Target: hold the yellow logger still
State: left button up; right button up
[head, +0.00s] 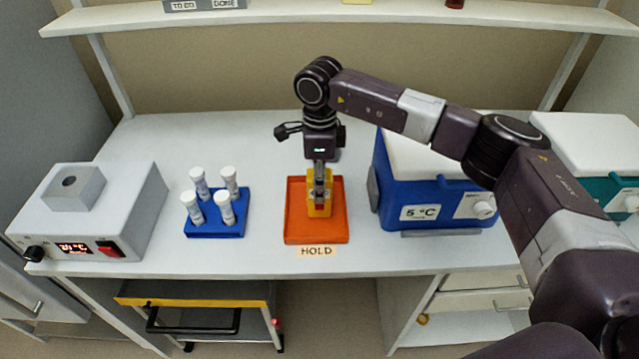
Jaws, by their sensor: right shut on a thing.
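The yellow logger (327,208) stands in the orange tray (298,231) in the middle of the bench. A label reading HOLD (317,252) is on the bench edge just in front of the tray. My right gripper (319,190) comes down from above and is shut on the yellow logger; the fingers cover part of its top and front. I cannot tell whether the logger touches the tray floor. My left gripper is not in view.
A blue rack (214,230) with several white-capped tubes stands left of the tray. A grey heater block device (97,215) is farther left. A blue cool box (392,197) marked 5 °C stands close on the right. A shelf (290,14) runs above the bench.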

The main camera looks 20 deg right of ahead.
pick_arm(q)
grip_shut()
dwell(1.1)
